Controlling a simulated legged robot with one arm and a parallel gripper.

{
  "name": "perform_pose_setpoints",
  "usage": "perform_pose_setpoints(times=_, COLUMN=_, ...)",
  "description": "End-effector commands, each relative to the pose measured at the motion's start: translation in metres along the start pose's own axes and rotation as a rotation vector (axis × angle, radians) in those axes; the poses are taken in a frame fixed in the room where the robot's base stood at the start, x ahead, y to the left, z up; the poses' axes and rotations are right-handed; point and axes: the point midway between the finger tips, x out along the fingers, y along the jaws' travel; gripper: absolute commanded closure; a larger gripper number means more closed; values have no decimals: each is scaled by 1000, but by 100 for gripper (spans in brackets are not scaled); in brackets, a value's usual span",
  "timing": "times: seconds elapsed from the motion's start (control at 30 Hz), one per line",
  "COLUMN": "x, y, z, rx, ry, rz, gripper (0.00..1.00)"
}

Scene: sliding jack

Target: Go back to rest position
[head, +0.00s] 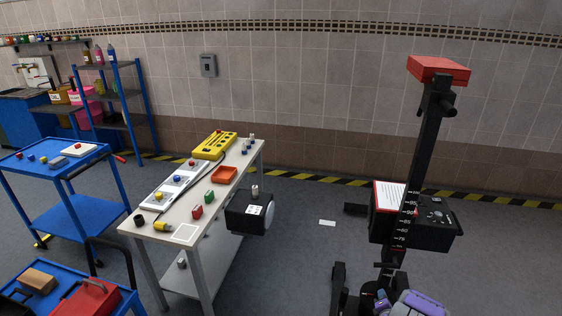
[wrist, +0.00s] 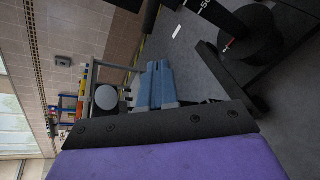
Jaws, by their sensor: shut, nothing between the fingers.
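The sliding jack stands at the right of the head view, with a tall black mast (head: 427,150), a red pad (head: 438,69) on top and a printed height scale. A black control box (head: 430,232) with a paper sheet is on it. In the wrist view, the jack's dark round base part (wrist: 248,38) shows at the upper right, apart from my gripper. My gripper (wrist: 158,68) has blue-grey fingers that are shut and empty. My purple arm (head: 418,302) shows at the bottom of the head view, in front of the jack's foot, which it partly hides.
A white table (head: 185,233) with several small parts stands left of the jack, with a black box (head: 247,215) at its side. Blue carts (head: 60,165) and a blue shelf (head: 140,95) are farther left. Floor between table and jack is mostly clear.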

Motion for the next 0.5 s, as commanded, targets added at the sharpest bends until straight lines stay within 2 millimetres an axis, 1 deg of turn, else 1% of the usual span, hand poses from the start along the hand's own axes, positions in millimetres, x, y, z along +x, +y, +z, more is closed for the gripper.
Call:
perform_pose_setpoints(times=0.03, x=5, y=20, z=3, rx=52, ry=16, rz=-12, gripper=100)
perform_pose_setpoints(times=0.1, x=9, y=44, z=6, rx=131, ry=40, rz=-38, gripper=100)
perform_pose_setpoints(times=0.27, x=7, y=92, z=5, rx=305, ry=103, rz=-115, gripper=100)
perform_pose_setpoints(times=0.3, x=5, y=104, z=5, rx=348, ry=118, rz=-137, gripper=100)
perform_pose_setpoints(times=0.37, x=2, y=122, z=5, rx=408, ry=138, rz=-168, gripper=100)
perform_pose_setpoints(times=0.4, x=-2, y=134, z=6, rx=448, ry=151, rz=-188, gripper=100)
perform_pose_setpoints(times=0.47, x=-9, y=151, z=4, rx=507, ry=171, rz=-226, gripper=100)
perform_pose_setpoints(times=0.5, x=-15, y=163, z=4, rx=545, ry=183, rz=-248, gripper=100)
